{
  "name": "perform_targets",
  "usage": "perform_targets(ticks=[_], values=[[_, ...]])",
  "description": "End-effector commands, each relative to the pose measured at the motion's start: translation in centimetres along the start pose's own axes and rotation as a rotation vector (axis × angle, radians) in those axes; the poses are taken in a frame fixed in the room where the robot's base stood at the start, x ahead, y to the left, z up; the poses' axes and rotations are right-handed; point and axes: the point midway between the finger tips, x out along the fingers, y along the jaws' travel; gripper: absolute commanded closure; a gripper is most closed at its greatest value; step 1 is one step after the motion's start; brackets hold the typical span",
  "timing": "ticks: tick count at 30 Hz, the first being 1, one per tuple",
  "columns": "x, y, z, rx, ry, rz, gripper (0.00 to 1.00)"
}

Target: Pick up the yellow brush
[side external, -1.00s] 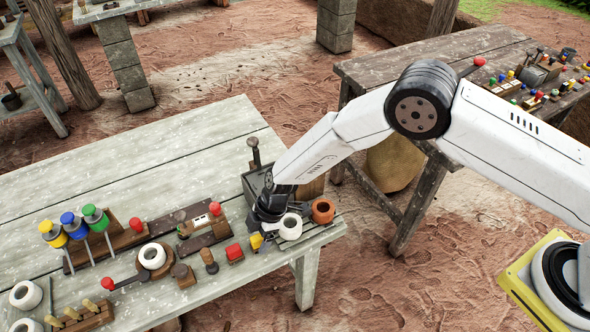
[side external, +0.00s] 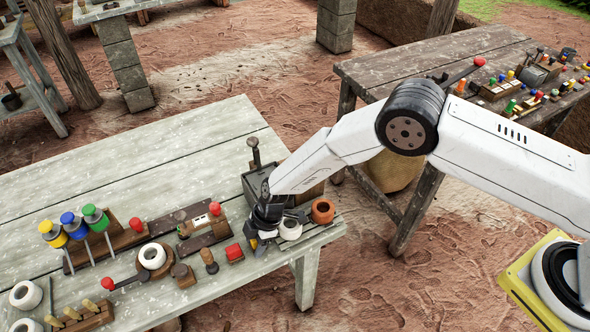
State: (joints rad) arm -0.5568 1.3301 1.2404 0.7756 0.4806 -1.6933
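A small yellow piece (side external: 253,244), which may be the yellow brush, shows as a sliver at the front right of the pale table (side external: 130,180). My gripper (side external: 262,243) is lowered right at it and covers most of it. The gripper's fingers are small and dark here. I cannot tell whether they are open or shut, or whether they touch the yellow piece.
A white pot (side external: 290,229) and an orange clay pot (side external: 323,211) stand close to the right of my gripper. A dark box (side external: 258,185) stands behind it. A red-topped block (side external: 234,252) is just left. The table's front edge is near.

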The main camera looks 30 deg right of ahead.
Motion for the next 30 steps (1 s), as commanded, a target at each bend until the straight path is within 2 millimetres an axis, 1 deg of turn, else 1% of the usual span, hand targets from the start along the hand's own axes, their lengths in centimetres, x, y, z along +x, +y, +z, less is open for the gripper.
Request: perform_targets(ticks=[1,2,3,4,5,15,20,26,30], values=[[0.0,0.0,0.0,0.000,0.000,0.000,0.65],[0.0,0.0,0.0,0.000,0.000,0.000,0.75],[0.0,0.0,0.0,0.000,0.000,0.000,0.87],[0.0,0.0,0.0,0.000,0.000,0.000,0.97],[0.0,0.0,0.0,0.000,0.000,0.000,1.00],[-0.1,0.0,-0.1,0.000,0.000,0.001,1.00],[-0.4,0.0,-0.2,0.000,0.001,0.001,1.00],[-1.6,0.1,-0.7,-0.001,0.002,0.001,1.00],[-3.1,0.1,-1.4,-0.002,0.002,0.002,1.00]])
